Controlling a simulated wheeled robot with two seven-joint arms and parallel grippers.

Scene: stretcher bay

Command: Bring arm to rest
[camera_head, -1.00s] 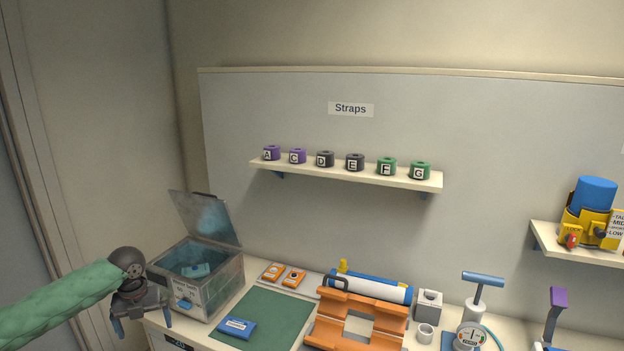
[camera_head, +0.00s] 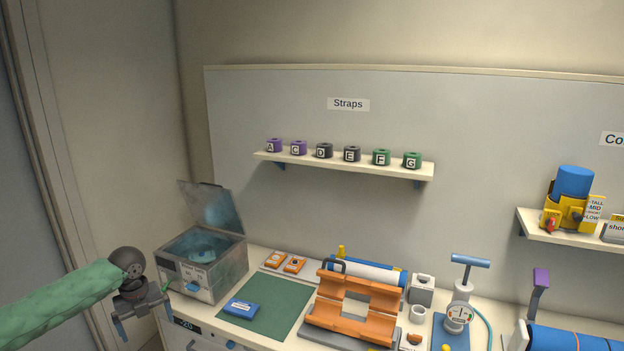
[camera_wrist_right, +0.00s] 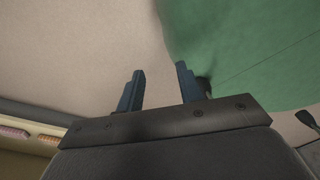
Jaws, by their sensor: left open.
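My left arm, in a green sleeve, comes in from the left in the head view. Its gripper (camera_head: 146,318) is open, with nothing seen between its fingers. My right gripper (camera_wrist_right: 160,86) shows only in the right wrist view. Its two blue fingers are apart with nothing between them. A pale surface and a green one (camera_wrist_right: 245,60) lie beyond them; I cannot tell how far off.
The bin's lid (camera_head: 212,206) stands open. A blue box (camera_head: 240,308) lies on a green mat (camera_head: 275,306). An orange cradle (camera_head: 350,318), a gauge pump (camera_head: 459,316) and a blue roll (camera_head: 570,339) crowd the counter rightward. A shelf (camera_head: 340,168) holds several lettered strap rolls.

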